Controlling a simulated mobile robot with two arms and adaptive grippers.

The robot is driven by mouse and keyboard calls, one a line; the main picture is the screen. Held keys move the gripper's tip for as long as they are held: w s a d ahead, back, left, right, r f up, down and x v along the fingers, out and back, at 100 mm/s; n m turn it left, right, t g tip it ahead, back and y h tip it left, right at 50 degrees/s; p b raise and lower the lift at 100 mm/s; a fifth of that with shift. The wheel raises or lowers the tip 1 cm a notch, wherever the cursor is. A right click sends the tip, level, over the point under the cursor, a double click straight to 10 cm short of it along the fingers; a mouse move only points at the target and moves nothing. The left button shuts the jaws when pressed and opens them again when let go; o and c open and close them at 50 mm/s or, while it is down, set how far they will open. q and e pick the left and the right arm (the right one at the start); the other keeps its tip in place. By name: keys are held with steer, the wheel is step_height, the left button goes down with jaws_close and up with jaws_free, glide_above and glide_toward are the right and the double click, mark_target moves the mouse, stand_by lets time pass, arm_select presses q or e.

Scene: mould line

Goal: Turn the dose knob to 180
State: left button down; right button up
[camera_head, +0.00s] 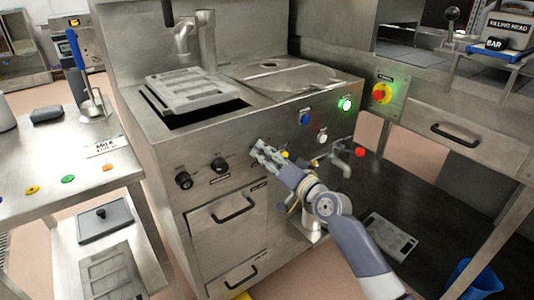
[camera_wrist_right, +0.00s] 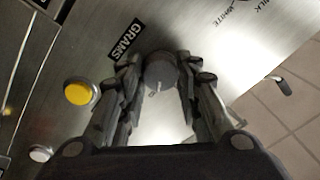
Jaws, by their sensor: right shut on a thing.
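My right gripper (camera_head: 262,149) reaches the front panel of the steel machine (camera_head: 240,122) from the lower right. In the right wrist view its two fingers stand on either side of the dark round dose knob (camera_wrist_right: 160,72), next to a black GRAMS label (camera_wrist_right: 124,40), and are shut on it. A small pale mark shows at the knob's lower edge, but I cannot read any dial number or setting. In the head view the gripper hides the knob. My left gripper is not in view.
Two other black knobs (camera_head: 183,180) (camera_head: 219,164) sit left on the panel. A yellow button (camera_wrist_right: 79,93) is close beside the fingers in the wrist view. Blue (camera_head: 304,118), white (camera_head: 322,136) and lit green (camera_head: 345,104) buttons and a red-handled tap (camera_head: 359,152) are to the right.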

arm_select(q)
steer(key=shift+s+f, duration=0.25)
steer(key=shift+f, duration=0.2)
arm_select(e)
steer(key=shift+m, duration=0.5)
steer(key=o, duration=1.1)
steer(key=v, duration=1.2)
